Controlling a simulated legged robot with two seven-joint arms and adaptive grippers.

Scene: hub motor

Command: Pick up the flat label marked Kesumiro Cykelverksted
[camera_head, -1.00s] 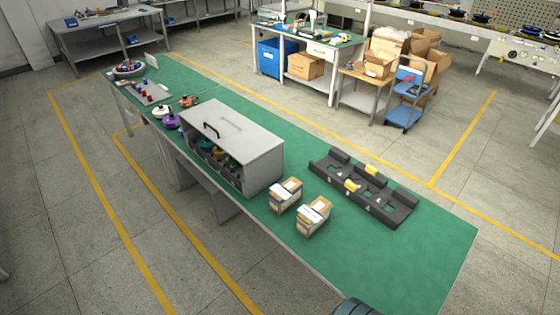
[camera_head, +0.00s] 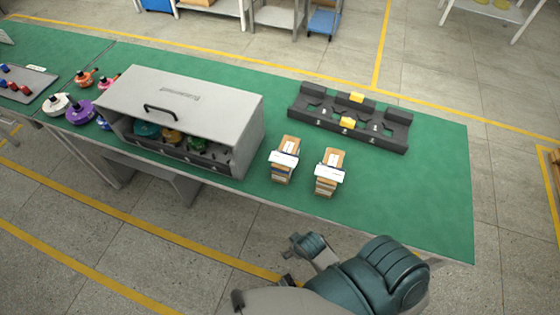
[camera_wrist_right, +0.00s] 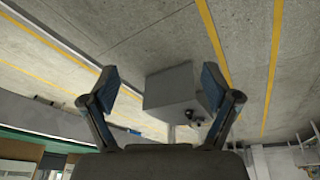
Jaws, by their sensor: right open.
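Two small cardboard boxes stand side by side on the green table top, each with white slips on it. One white label (camera_head: 284,159) lies across the left box (camera_head: 288,144); another white label (camera_head: 329,174) lies across the right box (camera_head: 333,158). Their print is too small to read, so I cannot tell which is marked Kesumiro Cykelverksted. My right arm shows at the bottom of the head view, in front of the table's near edge and apart from the boxes. In the wrist view my right gripper (camera_wrist_right: 167,88) is open and empty. My left gripper is not in view.
A grey lidded case (camera_head: 180,100) holding coloured parts stands left of the boxes. A black slotted fixture (camera_head: 325,108) with yellow pieces lies behind them. Coloured hubs (camera_head: 80,110) and a grey tray (camera_head: 28,85) are further left. The table's right end (camera_head: 430,190) is clear.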

